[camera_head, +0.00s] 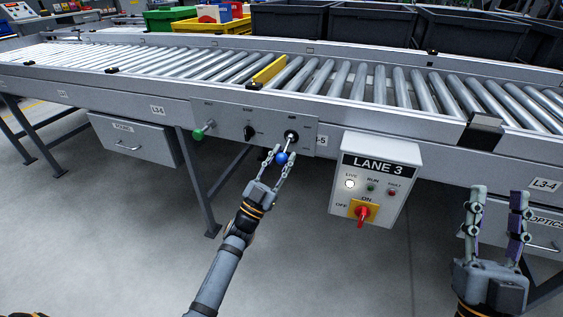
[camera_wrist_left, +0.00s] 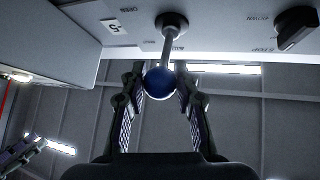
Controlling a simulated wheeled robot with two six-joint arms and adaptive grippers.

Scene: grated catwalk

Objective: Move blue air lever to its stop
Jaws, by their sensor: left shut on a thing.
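The blue air lever has a blue ball knob (camera_head: 282,158) on a thin metal shaft that comes out of a grey panel (camera_head: 226,119) on the conveyor's side. My left gripper (camera_head: 280,160) is at the knob, one finger on each side, and is shut on it. In the left wrist view the blue knob (camera_wrist_left: 160,83) sits between the fingertips, and its shaft runs up to a round pivot (camera_wrist_left: 172,20). My right gripper (camera_head: 497,200) stands upright at the lower right, fingers apart and empty, away from the panel.
The same panel carries a black rotary knob (camera_head: 250,132) and a green-knobbed lever (camera_head: 199,134). A white LANE 3 box (camera_head: 375,178) with a red switch (camera_head: 362,212) hangs to the right. A roller conveyor (camera_head: 330,75) runs above. Open floor lies below.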

